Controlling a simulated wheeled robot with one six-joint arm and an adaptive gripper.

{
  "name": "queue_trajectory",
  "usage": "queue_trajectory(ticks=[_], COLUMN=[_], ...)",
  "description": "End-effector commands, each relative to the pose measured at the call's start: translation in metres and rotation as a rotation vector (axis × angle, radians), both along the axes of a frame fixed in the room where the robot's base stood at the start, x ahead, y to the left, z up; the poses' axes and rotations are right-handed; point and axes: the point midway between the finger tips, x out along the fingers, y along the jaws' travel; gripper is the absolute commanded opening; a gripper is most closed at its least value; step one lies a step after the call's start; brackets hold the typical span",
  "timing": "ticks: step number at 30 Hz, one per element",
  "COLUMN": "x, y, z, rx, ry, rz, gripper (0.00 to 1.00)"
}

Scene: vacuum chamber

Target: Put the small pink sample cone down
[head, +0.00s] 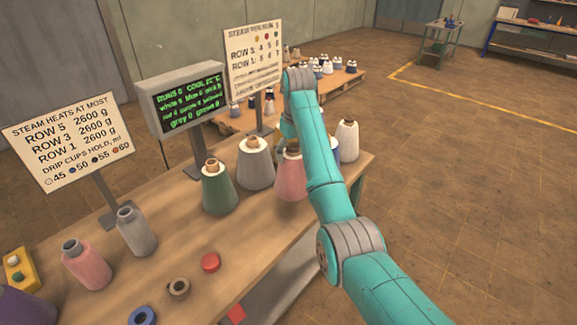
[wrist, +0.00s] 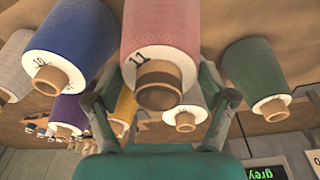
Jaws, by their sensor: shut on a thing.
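In the wrist view a pink cone (wrist: 165,30) with a white top marked 11 and a brown core stands between the two fingers of my gripper (wrist: 166,88), which is shut on it. In the head view a pink cone (head: 289,178) stands partly behind my arm, at the table's right part; it appears to be the held one. My gripper is hidden there. I cannot tell whether its base touches the table. A smaller pink cone (head: 86,266) stands at the table's front left, apart from my arm.
Close by stand a green cone (head: 219,188), a grey cone (head: 255,165) and a white cone (head: 347,142); a blue cone (wrist: 72,40) shows in the wrist view. Signs and a screen (head: 185,105) line the back edge. A red disc (head: 210,262) lies in front; bare tabletop surrounds it.

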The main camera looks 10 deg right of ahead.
Motion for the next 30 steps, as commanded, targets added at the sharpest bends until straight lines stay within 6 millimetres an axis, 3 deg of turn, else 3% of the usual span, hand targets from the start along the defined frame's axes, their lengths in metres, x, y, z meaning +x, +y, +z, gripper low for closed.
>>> queue_trajectory(ticks=[13,20,21,23,30], x=[0.0,0.001,0.0,0.0,0.0], y=[0.0,0.0,0.0,0.0,0.0], z=[-0.047,-0.052,-0.053,-0.053,-0.052], rx=[0.0,0.0,0.0,0.0,0.001], ry=[-0.001,-0.002,0.0,0.0,-0.001], rz=[0.0,0.0,-0.001,-0.001,-0.001], gripper=[0.22,0.23,0.88,1.0,1.0])
